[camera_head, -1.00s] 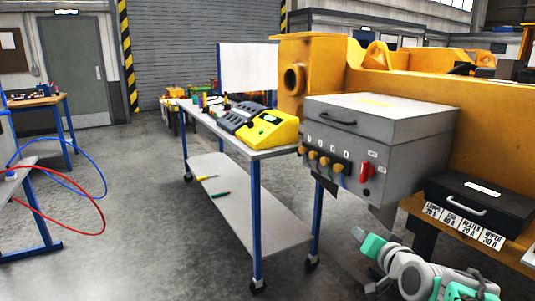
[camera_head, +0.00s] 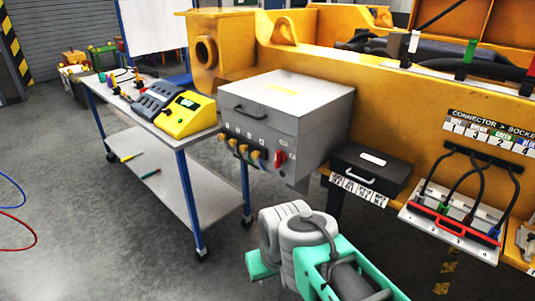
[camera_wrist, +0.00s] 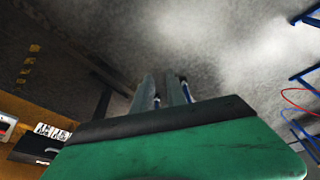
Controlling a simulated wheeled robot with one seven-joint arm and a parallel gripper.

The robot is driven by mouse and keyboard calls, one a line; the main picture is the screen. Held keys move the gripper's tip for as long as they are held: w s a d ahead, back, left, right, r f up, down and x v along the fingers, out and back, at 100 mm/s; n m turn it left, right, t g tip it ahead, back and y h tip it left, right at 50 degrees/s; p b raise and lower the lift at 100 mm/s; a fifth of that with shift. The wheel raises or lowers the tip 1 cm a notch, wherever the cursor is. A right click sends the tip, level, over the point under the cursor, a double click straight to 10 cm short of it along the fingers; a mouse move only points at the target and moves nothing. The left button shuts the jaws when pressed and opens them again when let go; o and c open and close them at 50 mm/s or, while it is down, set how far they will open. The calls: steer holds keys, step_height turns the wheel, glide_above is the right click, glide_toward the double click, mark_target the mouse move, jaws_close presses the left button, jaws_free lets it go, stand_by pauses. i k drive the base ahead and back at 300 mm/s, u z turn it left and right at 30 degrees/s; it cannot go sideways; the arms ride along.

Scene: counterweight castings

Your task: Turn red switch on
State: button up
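The red switch (camera_head: 280,158) is on the front of a grey box (camera_head: 290,145), at the right end of a row of orange-yellow connectors (camera_head: 246,153). Its handle looks roughly upright; its on or off state is too small to read. My arm is low in the head view, below and in front of the box, well apart from the switch. My gripper (camera_wrist: 165,92) shows in the wrist view beyond a green and black body, pointing over the floor. Its finger gap is unclear. The switch is not visible in the wrist view.
A trolley (camera_head: 195,184) with a yellow device (camera_head: 189,115) stands left of the box. A black case (camera_head: 370,169) and a connector panel (camera_head: 455,225) are to its right, along the yellow casting (camera_head: 420,110).

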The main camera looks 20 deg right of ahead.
mark_target(280, 157)
steer(key=z, duration=0.3)
steer(key=k, duration=0.4)
steer(key=u, duration=1.5)
steer(key=i, duration=0.9)
